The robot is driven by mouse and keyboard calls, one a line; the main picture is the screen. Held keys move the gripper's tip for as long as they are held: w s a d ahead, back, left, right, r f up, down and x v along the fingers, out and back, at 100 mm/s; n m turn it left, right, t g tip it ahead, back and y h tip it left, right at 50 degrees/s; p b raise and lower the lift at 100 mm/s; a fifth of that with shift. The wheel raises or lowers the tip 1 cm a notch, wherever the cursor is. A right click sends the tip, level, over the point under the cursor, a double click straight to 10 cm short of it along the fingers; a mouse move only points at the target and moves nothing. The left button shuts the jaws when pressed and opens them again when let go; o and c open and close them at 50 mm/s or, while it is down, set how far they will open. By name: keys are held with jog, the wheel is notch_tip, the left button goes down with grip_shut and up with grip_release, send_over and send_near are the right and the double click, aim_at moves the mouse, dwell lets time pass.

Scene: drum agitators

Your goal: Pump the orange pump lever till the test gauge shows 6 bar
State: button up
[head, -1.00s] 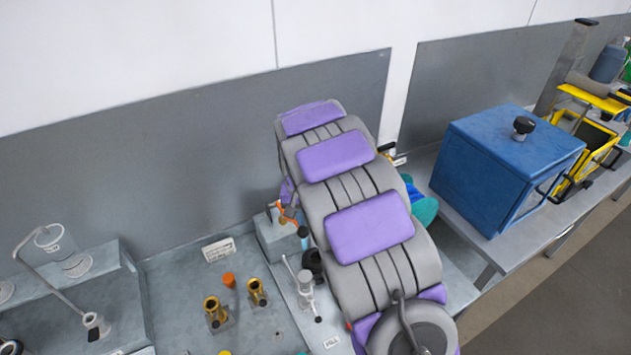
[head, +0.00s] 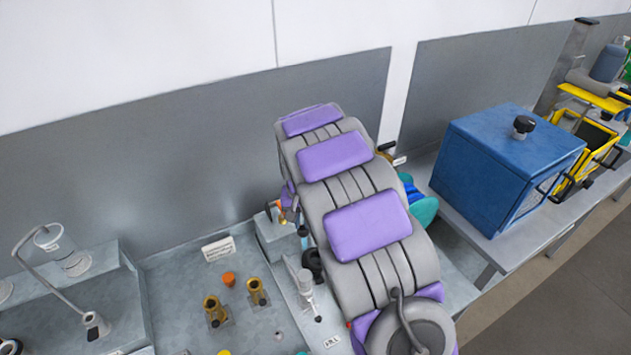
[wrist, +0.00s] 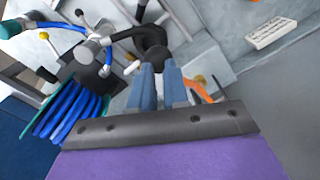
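The orange pump lever (wrist: 204,91) shows in part in the wrist view, just right of my gripper's fingers. In the head view only a small orange piece (head: 283,206) shows left of my arm. My gripper (wrist: 160,70) has its two blue-grey fingers close together with a narrow gap. I cannot tell whether anything is held between them, or whether they touch the lever. A black round part (wrist: 150,43) stands beyond the fingertips; I cannot tell if it is the test gauge. No gauge reading can be made out.
A blue coiled hose (wrist: 72,112) lies left of the fingers. A white label plate (wrist: 272,31) is at the upper right. In the head view, brass fittings (head: 214,310) stand on the bench at left and a blue box (head: 500,165) at right.

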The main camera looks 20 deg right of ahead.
notch_tip(320, 180, down, 12)
jog(key=b, duration=0.3)
jog(key=r+p, duration=0.2)
jog(key=r, duration=0.4)
jog(key=r+p, duration=0.1)
jog(key=r, duration=0.6)
jog(key=shift+w+a+r+p, duration=0.1)
jog(key=shift+a+r+p, duration=0.15)
jog(key=shift+p, duration=0.15)
jog(key=shift+d+r, duration=0.1)
jog(key=shift+d, duration=0.1)
